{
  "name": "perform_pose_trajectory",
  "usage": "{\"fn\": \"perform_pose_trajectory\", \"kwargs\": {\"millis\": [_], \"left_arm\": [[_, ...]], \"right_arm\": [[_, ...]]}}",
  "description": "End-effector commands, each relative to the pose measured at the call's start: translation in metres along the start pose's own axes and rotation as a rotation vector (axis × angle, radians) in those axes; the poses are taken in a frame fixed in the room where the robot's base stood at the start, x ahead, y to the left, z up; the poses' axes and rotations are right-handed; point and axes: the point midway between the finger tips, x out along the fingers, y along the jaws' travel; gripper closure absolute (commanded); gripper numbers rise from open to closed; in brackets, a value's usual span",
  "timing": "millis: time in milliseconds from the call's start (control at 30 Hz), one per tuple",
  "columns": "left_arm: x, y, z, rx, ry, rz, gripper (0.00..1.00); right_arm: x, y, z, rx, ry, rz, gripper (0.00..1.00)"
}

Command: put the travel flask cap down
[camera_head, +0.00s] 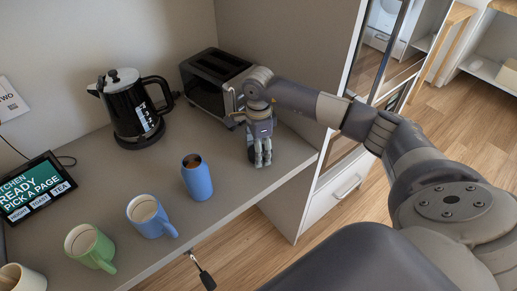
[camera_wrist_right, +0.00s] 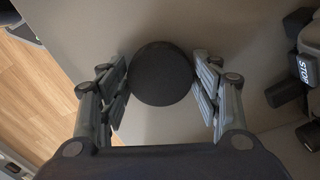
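The travel flask cap, a round black disc (camera_wrist_right: 160,74), sits between the fingers of my right gripper (camera_wrist_right: 161,88) in the wrist view, with a finger close against each side. Whether the cap touches the counter is unclear. The blue travel flask (camera_head: 197,180) stands upright and open on the counter, left of the gripper, with brown inside. My left gripper is not in view.
A black toaster (camera_head: 212,72) stands behind the gripper and a black kettle (camera_head: 133,108) to the left. Blue (camera_head: 147,217) and green (camera_head: 88,247) mugs line the front. A tablet (camera_head: 35,190) stands left. A crank handle (camera_head: 205,278) hangs at the counter edge.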

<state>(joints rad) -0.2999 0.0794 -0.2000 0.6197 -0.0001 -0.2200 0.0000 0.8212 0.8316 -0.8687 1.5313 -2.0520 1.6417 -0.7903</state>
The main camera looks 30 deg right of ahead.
Motion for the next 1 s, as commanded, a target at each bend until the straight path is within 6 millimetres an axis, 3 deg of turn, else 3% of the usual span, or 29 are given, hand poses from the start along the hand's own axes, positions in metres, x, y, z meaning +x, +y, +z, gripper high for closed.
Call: {"fn": "perform_pose_trajectory", "kwargs": {"millis": [533,1000], "left_arm": [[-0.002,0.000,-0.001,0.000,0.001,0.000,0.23],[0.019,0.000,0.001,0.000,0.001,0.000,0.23]], "right_arm": [[-0.009,-0.001,0.000,0.000,-0.001,-0.003,0.24],[-0.102,-0.001,0.000,0.000,0.000,-0.004,0.24]]}}
